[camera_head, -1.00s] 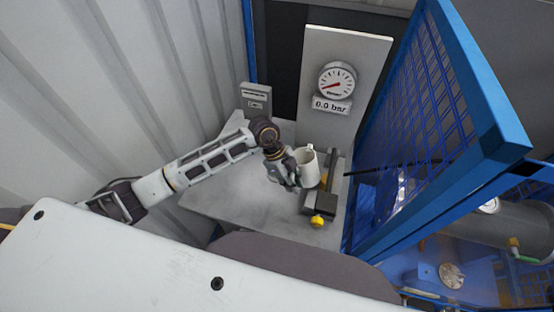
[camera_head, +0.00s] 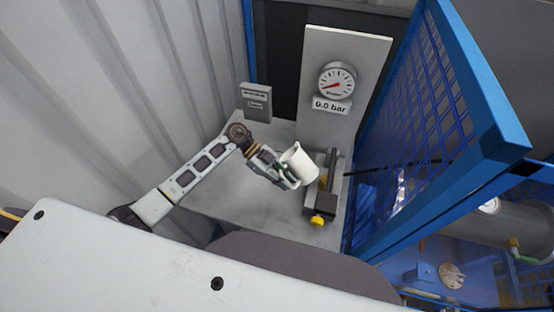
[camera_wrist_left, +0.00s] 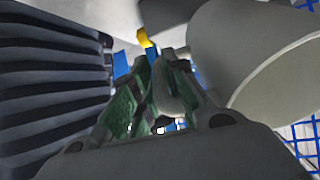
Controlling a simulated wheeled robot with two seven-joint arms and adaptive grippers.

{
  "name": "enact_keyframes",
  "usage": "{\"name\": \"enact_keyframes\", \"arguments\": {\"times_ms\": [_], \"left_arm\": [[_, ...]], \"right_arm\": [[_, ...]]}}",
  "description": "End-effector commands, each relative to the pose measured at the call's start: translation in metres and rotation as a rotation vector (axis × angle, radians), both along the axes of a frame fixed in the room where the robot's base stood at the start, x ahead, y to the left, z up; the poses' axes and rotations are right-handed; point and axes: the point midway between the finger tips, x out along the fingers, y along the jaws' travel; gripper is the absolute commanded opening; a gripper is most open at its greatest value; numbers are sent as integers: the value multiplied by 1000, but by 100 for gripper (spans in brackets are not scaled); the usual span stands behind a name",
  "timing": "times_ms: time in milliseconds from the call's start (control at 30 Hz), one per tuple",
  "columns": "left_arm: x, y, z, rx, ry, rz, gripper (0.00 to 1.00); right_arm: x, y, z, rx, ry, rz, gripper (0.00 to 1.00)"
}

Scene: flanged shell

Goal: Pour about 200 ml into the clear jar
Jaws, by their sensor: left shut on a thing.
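A white jug (camera_head: 301,165) is held above the grey table in the head view, tilted, with its rim to the upper left. My left gripper (camera_head: 290,181) is shut on the jug at its left side, seemingly at the handle. In the left wrist view the gripper's green-padded fingers (camera_wrist_left: 152,95) are close together around a pale grip. The jug's wide grey body (camera_wrist_left: 235,45) fills the upper right there. I cannot make out the clear jar, nor any liquid. My right gripper is not in view.
A dark fixture with a yellow knob (camera_head: 317,221) stands just right of the jug. A panel with a gauge (camera_head: 337,80) reading 0.0 bar rises behind. A grey box (camera_head: 256,102) stands at the back left. A blue mesh frame (camera_head: 440,130) bounds the right. The table's left part (camera_head: 225,195) is clear.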

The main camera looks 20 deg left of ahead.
Motion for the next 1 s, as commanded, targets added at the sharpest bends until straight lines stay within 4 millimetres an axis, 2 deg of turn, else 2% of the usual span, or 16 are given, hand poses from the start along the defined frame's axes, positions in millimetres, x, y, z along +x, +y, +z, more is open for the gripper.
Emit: {"name": "enact_keyframes", "arguments": {"times_ms": [1000], "left_arm": [[1,1,3,-174,47,-3,0]], "right_arm": [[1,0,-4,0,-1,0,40]]}}
